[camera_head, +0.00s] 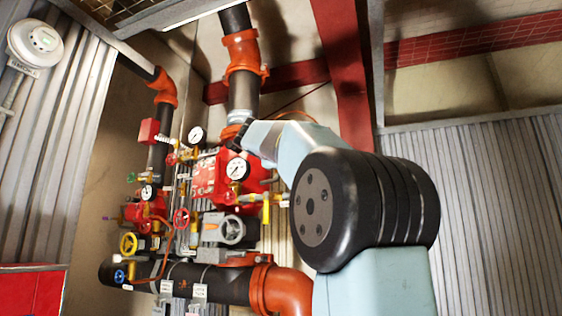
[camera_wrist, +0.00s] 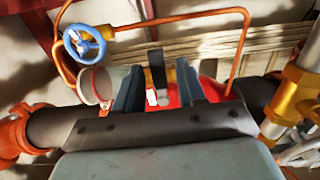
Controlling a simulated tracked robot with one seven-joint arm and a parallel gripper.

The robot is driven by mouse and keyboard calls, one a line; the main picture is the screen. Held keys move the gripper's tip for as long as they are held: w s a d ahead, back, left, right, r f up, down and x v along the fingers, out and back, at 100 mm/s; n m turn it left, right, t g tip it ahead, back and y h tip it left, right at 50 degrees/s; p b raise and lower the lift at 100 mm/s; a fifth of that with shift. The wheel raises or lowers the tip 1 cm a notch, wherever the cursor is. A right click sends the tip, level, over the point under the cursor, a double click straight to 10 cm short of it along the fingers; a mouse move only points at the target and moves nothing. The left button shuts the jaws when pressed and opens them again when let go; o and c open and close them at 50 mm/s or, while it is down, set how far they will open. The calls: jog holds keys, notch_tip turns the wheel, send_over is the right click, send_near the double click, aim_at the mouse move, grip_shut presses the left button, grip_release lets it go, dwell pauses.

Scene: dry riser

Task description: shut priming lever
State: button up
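In the wrist view my gripper (camera_wrist: 160,92) has its two dark fingers apart. A short dark upright bar (camera_wrist: 157,68) shows between them; I cannot tell whether it is the priming lever, or whether the fingers touch it. A red body with a small white label shows behind and below the bar. In the head view my arm reaches to the upper part of the riser, and my gripper (camera_head: 238,140) is small and partly hidden there, close to the pipe above the red valve body (camera_head: 207,178). No lever can be surely named as the priming lever in the head view.
A blue handwheel (camera_wrist: 85,42) and thin orange tubing (camera_wrist: 180,17) lie beyond my fingers. A brass fitting (camera_wrist: 293,92) stands at right. Corrugated wall (camera_head: 480,200) lies right.

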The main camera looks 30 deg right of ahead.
jog(key=v, duration=1.3)
jog(key=shift+s+a, duration=0.25)
jog(key=shift+a, duration=0.05)
jog(key=s+a+f+m+g+y, duration=0.1)
jog(key=s+f, duration=0.6)
jog(key=f, duration=1.1)
jog(key=s+a+f+m+g+y, duration=0.2)
jog(key=s+a+f+m+y, duration=0.2)
jog(key=f, duration=1.4)
jog(key=s+a+f+m+g+y, duration=0.2)
jog(key=s+a+f+y, duration=0.4)
jog(key=f, duration=1.2)
jog(key=shift+s+a+f+m+y, duration=0.1)
jog(key=shift+s+m+y, duration=0.1)
jog(key=shift+s+y, duration=0.8)
jog(key=shift+s+a+f+m+y, duration=0.15)
jog(key=shift+s+y, duration=0.45)
jog(key=shift+s, duration=0.75)
jog(key=shift+r, duration=0.1)
